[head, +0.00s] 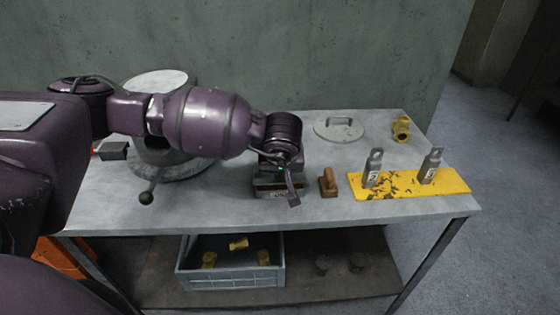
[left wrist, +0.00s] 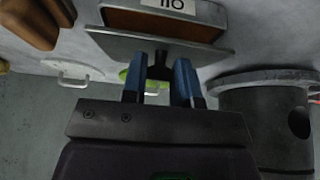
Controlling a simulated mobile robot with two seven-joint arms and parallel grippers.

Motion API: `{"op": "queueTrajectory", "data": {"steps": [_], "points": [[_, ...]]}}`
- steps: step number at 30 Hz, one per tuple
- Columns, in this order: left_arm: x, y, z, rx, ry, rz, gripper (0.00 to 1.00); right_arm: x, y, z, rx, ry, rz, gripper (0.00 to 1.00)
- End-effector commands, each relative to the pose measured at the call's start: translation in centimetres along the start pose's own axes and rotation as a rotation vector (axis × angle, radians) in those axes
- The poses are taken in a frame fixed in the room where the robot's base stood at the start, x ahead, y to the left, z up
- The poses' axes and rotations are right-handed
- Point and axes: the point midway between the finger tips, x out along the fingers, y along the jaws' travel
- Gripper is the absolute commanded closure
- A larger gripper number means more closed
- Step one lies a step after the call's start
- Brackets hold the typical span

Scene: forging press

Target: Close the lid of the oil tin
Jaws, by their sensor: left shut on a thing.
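The oil tin (head: 277,194) stands near the front middle of the bench, partly covered by my left gripper (head: 293,188). In the left wrist view the tin (left wrist: 165,25) appears upside down, with a brown front and a white label. A flat grey lid plate (left wrist: 205,52) lies along the tin's upper edge. My left gripper (left wrist: 159,85) has its blue fingers on either side of a dark tab (left wrist: 159,66) by the plate, and is shut on it. How far the lid stands open cannot be told. My right gripper is not in view.
A brown wooden block (head: 328,182) stands right of the tin, then a yellow mat (head: 400,191) with two grey tagged pieces. A round handled lid (head: 339,132) and a yellow fitting (head: 401,128) lie behind. A large grey pot (head: 175,168) stands left. A crate (head: 230,281) sits below.

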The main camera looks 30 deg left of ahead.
Motion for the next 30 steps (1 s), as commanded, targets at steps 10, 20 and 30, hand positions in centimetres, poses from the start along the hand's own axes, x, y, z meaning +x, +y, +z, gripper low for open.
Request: {"op": "queueTrajectory", "data": {"steps": [10,20,30], "points": [[0.98,-0.04,1.34,0.004,0.096,-0.002,1.00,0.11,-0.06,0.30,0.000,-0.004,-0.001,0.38],[0.99,-0.06,1.31,0.003,0.110,-0.002,1.00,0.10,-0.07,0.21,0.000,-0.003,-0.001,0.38],[0.91,-0.04,1.13,0.002,0.114,-0.001,0.49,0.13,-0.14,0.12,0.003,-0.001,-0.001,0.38]]}}
